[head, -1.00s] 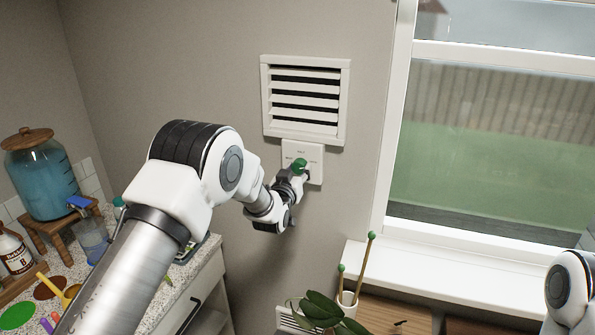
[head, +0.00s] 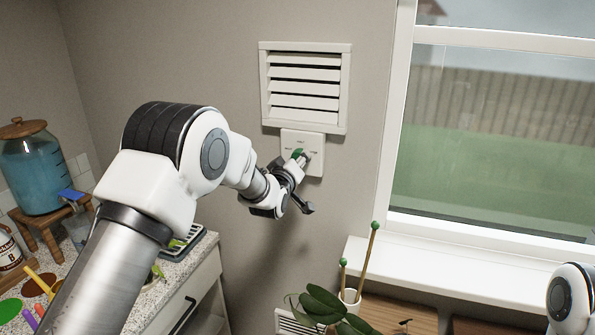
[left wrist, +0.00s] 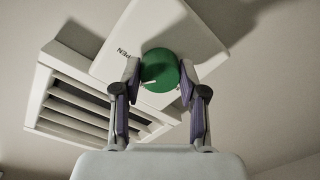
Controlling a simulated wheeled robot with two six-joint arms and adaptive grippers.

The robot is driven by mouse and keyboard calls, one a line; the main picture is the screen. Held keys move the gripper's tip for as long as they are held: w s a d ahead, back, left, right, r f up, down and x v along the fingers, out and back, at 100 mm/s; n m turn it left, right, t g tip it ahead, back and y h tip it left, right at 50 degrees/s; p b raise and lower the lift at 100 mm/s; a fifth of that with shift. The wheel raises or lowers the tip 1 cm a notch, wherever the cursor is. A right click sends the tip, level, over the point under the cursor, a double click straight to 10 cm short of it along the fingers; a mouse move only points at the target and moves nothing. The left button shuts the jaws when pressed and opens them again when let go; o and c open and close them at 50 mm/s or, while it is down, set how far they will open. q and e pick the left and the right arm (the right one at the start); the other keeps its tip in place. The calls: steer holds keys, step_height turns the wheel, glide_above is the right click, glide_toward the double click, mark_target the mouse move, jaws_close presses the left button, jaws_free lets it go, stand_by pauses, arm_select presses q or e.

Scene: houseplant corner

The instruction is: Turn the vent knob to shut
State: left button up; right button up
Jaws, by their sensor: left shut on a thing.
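The green vent knob (head: 297,153) sits on a white wall plate (head: 316,166) below the louvred vent (head: 305,88). My left gripper (head: 301,160) is at the knob and partly covers it. In the left wrist view the round knob (left wrist: 163,64) lies between the two fingers of my left gripper (left wrist: 159,76), which are shut on its sides. A small white mark shows on the knob. Of the plate's lettering only "PEN" is readable there. The vent slats are tilted, with thin dark gaps between them. My right gripper is out of view.
A window (head: 500,130) with a white sill (head: 450,265) is to the right. Below are a leafy plant (head: 322,305) and a white pot (head: 349,299) with green-tipped sticks. A counter (head: 150,290) with a blue-filled jar (head: 38,170) is at left.

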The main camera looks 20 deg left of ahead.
arm_select(q)
steer(key=n+h+b, duration=0.1)
steer(key=n+b, duration=0.5)
steer(key=n, duration=1.4)
steer(key=shift+a+n, duration=0.1)
steer(key=shift+n, duration=0.2)
steer(key=shift+f, duration=0.15)
steer(key=o, duration=0.9)
steer(key=shift+o, duration=1.2)
steer(key=shift+a, duration=0.1)
steer(key=shift+r, duration=0.2)
